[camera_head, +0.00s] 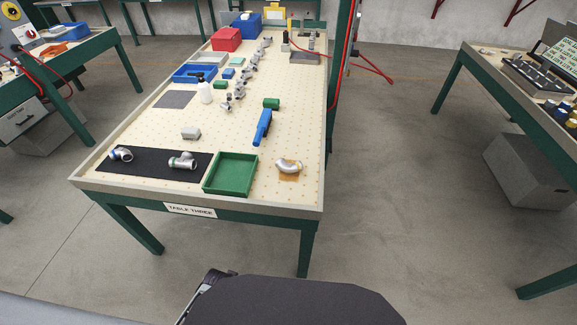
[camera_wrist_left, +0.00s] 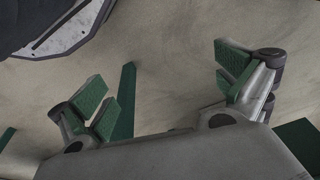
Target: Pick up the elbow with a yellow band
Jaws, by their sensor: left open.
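A silver-grey pipe elbow (camera_head: 289,166) with yellowish colour at its end lies on a small tan patch at the front right of the table marked TABLE THREE (camera_head: 188,210). The yellow band itself is small and hard to make out. Another elbow (camera_head: 121,154) with a blue band lies on the black mat (camera_head: 150,169) at the front left. My left gripper (camera_wrist_left: 170,88) is open and empty in the left wrist view, with green-padded fingers wide apart over grey floor. It does not show in the head view. My right gripper is in neither view.
A green tray (camera_head: 232,194) stands directly left of the tan patch. A grey tee fitting (camera_head: 183,161) with a green band lies on the mat. A blue tool (camera_head: 262,127), a grey block (camera_head: 191,133) and several fittings lie farther back. The table has a raised rim.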

